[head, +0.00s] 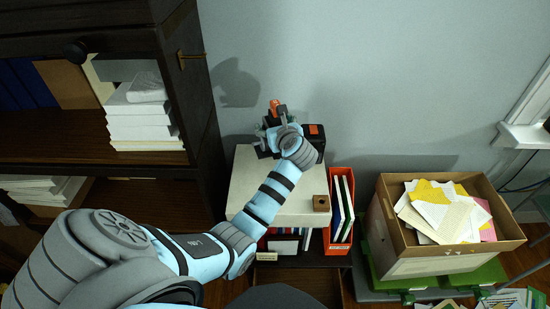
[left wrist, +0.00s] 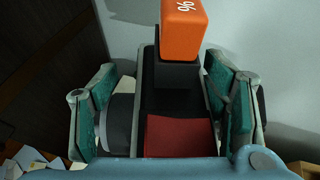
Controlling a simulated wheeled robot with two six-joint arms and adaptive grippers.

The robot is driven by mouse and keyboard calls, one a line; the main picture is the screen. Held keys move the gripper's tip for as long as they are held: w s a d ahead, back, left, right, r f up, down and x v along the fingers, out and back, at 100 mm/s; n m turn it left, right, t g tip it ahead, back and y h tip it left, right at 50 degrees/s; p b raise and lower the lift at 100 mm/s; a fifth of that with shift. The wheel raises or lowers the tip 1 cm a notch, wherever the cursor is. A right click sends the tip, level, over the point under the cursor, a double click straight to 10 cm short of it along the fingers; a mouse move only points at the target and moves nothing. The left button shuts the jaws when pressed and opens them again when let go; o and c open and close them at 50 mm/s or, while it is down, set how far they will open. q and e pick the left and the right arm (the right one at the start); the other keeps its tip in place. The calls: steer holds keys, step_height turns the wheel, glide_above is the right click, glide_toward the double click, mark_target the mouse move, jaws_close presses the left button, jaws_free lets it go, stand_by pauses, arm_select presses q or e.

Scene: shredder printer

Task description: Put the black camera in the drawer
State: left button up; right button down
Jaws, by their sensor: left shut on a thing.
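My left gripper (head: 277,128) reaches over the back of the white-topped unit (head: 245,185), close to the wall. It is shut on the black camera (head: 315,140), a dark body with orange parts, mostly hidden by my wrist. In the left wrist view the camera (left wrist: 160,95) sits between the green-padded fingers, with an orange block on top, a red patch and a grey round part at the left. I cannot tell whether it touches the surface under it. A dark brown, drawer-like part (head: 345,287) shows low under the unit, partly hidden by my arm. My right gripper is not in view.
A small wooden block (head: 321,203) sits on the white top's front right. An orange file holder (head: 341,180) stands to its right. A cardboard box of papers (head: 415,265) stands further right. A dark bookshelf (head: 200,120) with books stands at the left.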

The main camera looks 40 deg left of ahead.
arm_select(q)
steer(key=d+r+m+t+h+p, duration=0.1)
steer(key=r, duration=0.1)
steer(key=d+r+m+t+h+p, duration=0.1)
steer(key=m, duration=0.1)
steer(key=shift+w+d+r+t+h, duration=0.2)
steer(key=shift+r+t+h, duration=0.1)
steer(key=shift+r, duration=0.1)
steer(key=shift+d+f+m, duration=0.15)
steer(key=shift+d+m, duration=0.1)
steer(key=shift+m, duration=0.05)
steer(key=shift+h, duration=0.3)
step_height(320, 180, down, 20)
steer(key=b, duration=0.7)
steer(key=o, duration=2)
steer(key=shift+c, duration=0.2)
